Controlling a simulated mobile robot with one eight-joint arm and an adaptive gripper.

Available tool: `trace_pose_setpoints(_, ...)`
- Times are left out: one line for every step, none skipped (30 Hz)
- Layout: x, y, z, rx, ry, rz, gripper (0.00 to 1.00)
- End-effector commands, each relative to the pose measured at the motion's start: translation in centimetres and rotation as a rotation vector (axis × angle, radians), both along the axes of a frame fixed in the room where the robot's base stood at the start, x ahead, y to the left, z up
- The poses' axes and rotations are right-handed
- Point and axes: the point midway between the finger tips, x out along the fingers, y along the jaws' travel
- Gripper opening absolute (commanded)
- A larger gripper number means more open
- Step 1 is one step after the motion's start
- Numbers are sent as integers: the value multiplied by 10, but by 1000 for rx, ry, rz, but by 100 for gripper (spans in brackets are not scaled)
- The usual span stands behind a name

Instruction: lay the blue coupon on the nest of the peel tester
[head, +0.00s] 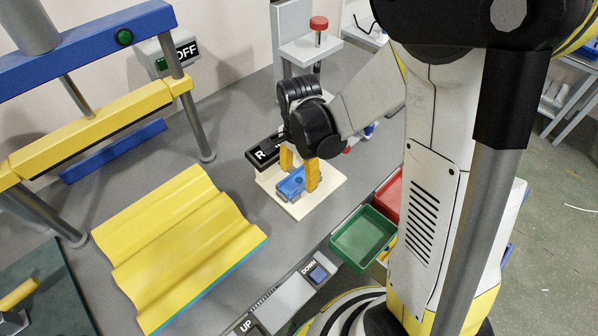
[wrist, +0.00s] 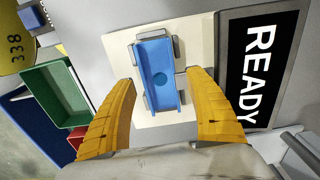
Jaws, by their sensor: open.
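The blue coupon (wrist: 155,58), a flat strip with a round hole and raised long edges, lies on the cream plate of the peel tester (wrist: 117,70). Grey metal clips of the nest (wrist: 181,86) stand around the coupon, close to its edges. In the head view the blue coupon (head: 291,183) shows low between my fingers, on the cream plate (head: 325,181). My gripper (head: 298,179), with orange fingers, is open over it, one finger on each side. In the wrist view both fingers of my gripper (wrist: 163,80) stand apart from the coupon.
A READY sign (wrist: 258,70) stands beside the plate. A green bin (head: 364,238) and a red bin (head: 389,196) are at the bench edge. A yellow corrugated sheet (head: 180,245) lies left, before a blue and yellow press (head: 100,125). A red-knobbed post (head: 319,24) stands behind.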

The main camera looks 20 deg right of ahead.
Motion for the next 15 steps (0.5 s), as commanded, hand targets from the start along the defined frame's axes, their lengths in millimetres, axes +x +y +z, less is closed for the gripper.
trace_pose_setpoints(0, 0, 2, 0, 0, 0, 62)
trace_pose_setpoints(0, 0, 4, 0, 0, 0, 62)
trace_pose_setpoints(0, 0, 7, 0, 0, 0, 62)
trace_pose_setpoints(0, 0, 11, 0, 0, 0, 62)
trace_pose_setpoints(0, 0, 16, 0, 0, 0, 62)
trace_pose_setpoints(-1, 0, 23, 0, 0, 0, 62)
trace_pose_setpoints(-1, 0, 29, 0, 0, 0, 62)
trace_pose_setpoints(-1, 0, 36, 0, 0, 0, 62)
trace_pose_setpoints(-1, 0, 46, 0, 0, 0, 62)
trace_pose_setpoints(-1, 0, 53, 0, 0, 0, 62)
trace_pose_setpoints(-1, 0, 60, 0, 0, 0, 62)
trace_pose_setpoints(-1, 0, 69, 0, 0, 0, 62)
trace_pose_setpoints(-1, 0, 76, 0, 0, 0, 62)
trace_pose_setpoints(-1, 0, 82, 0, 0, 0, 62)
trace_pose_setpoints(-1, 0, 89, 0, 0, 0, 62)
